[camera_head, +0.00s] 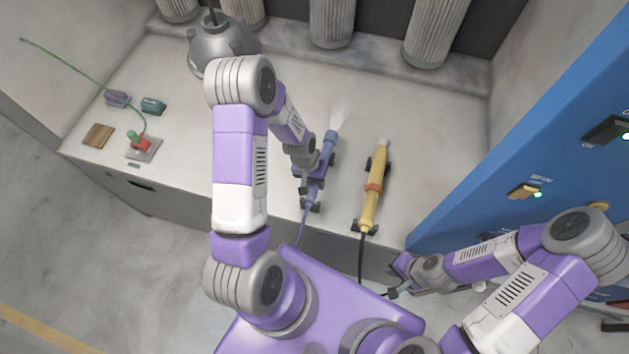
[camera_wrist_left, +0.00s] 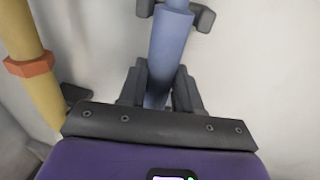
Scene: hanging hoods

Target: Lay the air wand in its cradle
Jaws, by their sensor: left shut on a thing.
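A blue wand (camera_head: 327,150) lies lengthwise on the bench, its hose running toward the bench's front edge. My left gripper (camera_head: 309,180) is shut on the blue wand's body, which also shows between the fingers in the left wrist view (camera_wrist_left: 170,45). Dark cradle supports (camera_head: 311,206) are at the wand; one flanks it beyond the fingers in the left wrist view (camera_wrist_left: 204,19). Whether the wand is fully seated I cannot tell. My right gripper (camera_head: 394,292) is low at the right, away from the wand; its jaws are too small to read.
A yellow wand (camera_head: 373,190) with an orange band lies in dark supports to the right. A blue cabinet (camera_head: 540,130) stands at the right. A grey hood (camera_head: 222,45) hangs at the back left. A red-green control (camera_head: 140,143) sits at the left.

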